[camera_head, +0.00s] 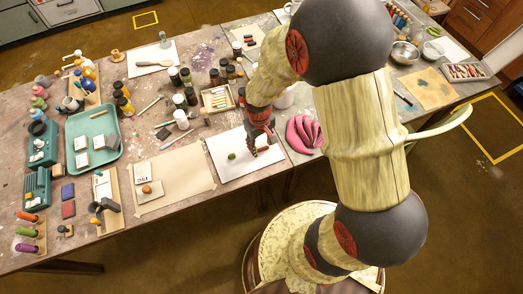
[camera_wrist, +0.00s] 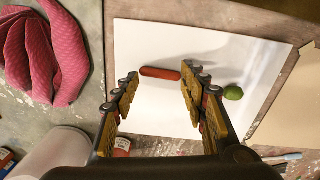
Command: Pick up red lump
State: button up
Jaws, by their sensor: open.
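The red lump (camera_wrist: 160,73) is a small elongated red piece lying on a white sheet (camera_wrist: 165,40). In the wrist view it shows between and just beyond the fingertips of my gripper (camera_wrist: 158,77). My gripper is open, with nothing held between its fingers; its right fingertip appears close to the lump's right end, but I cannot tell whether they touch. In the head view my gripper (camera_head: 262,140) is low over the white sheet (camera_head: 228,166), and it largely hides the red lump there.
A green lump (camera_wrist: 233,92) lies on the same sheet, right of my gripper; it also shows in the head view (camera_head: 231,156). A pink cloth (camera_wrist: 40,55) lies to the left in the wrist view. A pale cylindrical container (camera_wrist: 58,150) stands near my gripper at lower left.

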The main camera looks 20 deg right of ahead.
jog(key=shift+f, duration=0.85)
jog(key=shift+s, duration=0.1)
jog(key=shift+c, duration=0.8)
